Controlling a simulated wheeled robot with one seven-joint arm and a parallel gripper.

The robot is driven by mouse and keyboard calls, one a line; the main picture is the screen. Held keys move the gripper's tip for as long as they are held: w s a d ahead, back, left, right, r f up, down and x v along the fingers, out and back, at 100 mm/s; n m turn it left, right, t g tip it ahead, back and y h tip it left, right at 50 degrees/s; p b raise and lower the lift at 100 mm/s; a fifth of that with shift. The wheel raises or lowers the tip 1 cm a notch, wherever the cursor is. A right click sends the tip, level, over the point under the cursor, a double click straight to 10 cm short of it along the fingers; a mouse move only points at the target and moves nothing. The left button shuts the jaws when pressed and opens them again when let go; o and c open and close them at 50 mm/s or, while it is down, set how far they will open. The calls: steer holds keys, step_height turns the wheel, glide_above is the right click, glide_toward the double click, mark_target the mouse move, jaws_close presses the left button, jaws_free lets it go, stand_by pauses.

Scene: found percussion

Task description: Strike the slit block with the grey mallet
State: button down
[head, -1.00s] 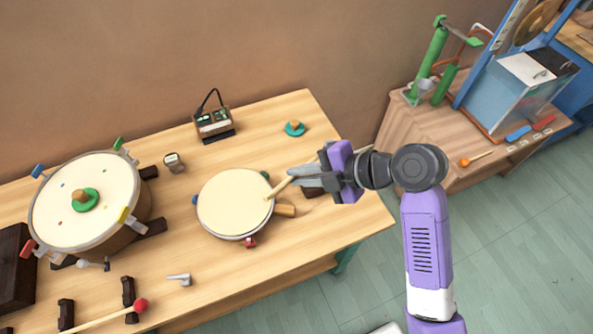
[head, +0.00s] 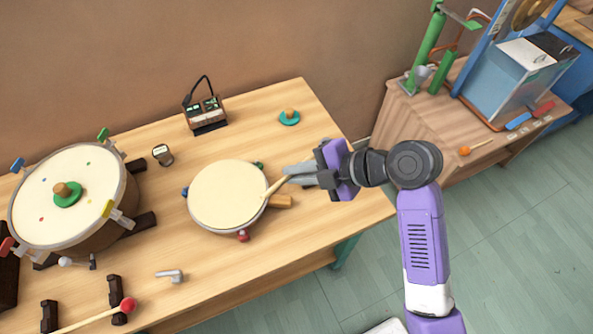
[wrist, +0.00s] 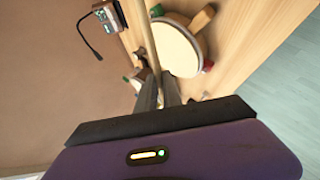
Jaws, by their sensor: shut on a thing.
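My gripper (head: 308,174) is shut on a pale wooden stick (head: 273,187), above the right part of the table. The stick slants down to the left, and its lower end shows over the right edge of the small round drum (head: 224,196). In the wrist view the stick (wrist: 149,40) runs up from between the fingers. No grey head shows on it, so I cannot tell if it is the grey mallet. I cannot surely pick out the slit block. A light wooden block (head: 282,202) sits against the small drum, and a dark block (head: 8,262) is cut off at the left edge.
A large drum (head: 60,195) stands at the left. A red-headed mallet (head: 128,305) lies across dark rests at the front. A small box device (head: 206,115) and a green disc (head: 289,118) are at the back. The side table (head: 400,125) is to the right.

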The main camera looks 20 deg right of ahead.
step_height(320, 180, down, 6)
steer(key=w+d+m+y+b, duration=0.1)
steer(key=d+b, duration=0.1)
steer(key=b, duration=0.3)
step_height(320, 180, up, 6)
steer(key=p, duration=0.4)
steer(key=shift+a+r+g+y+p, duration=0.15)
steer(key=shift+a+g+y+p, duration=0.15)
steer(key=shift+g, duration=0.1)
steer(key=shift+s+a+n+t+h+b, duration=0.3)
steer(key=shift+s+a+n+h+b, duration=0.15)
steer(key=shift+a+n+h+b, duration=0.3)
